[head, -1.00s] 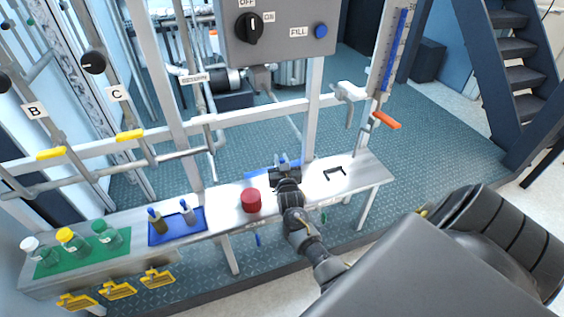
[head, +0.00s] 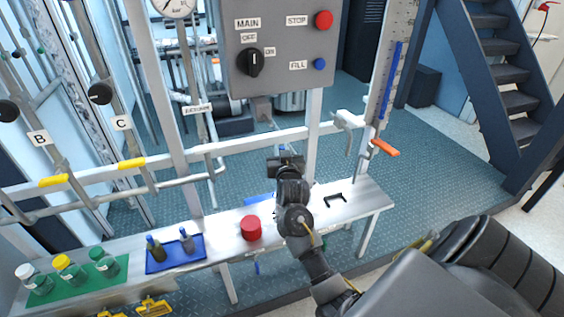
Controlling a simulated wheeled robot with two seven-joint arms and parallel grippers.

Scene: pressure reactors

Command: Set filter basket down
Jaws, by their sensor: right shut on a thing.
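My right gripper (head: 285,162) is above the back edge of the bench (head: 222,247), in front of the frame's upright post. It is shut, seen from behind and above. My wrist and arm cover most of what is between its fingers, so the filter basket's shape does not show clearly. A blue mat (head: 258,200) lies on the bench just below and left of the gripper, partly hidden by my arm. My left gripper is out of view.
A red cylinder (head: 251,228) stands left of my arm, and a black bracket (head: 334,200) lies to its right. The control panel (head: 278,52) and horizontal pipe (head: 262,139) are close to the gripper.

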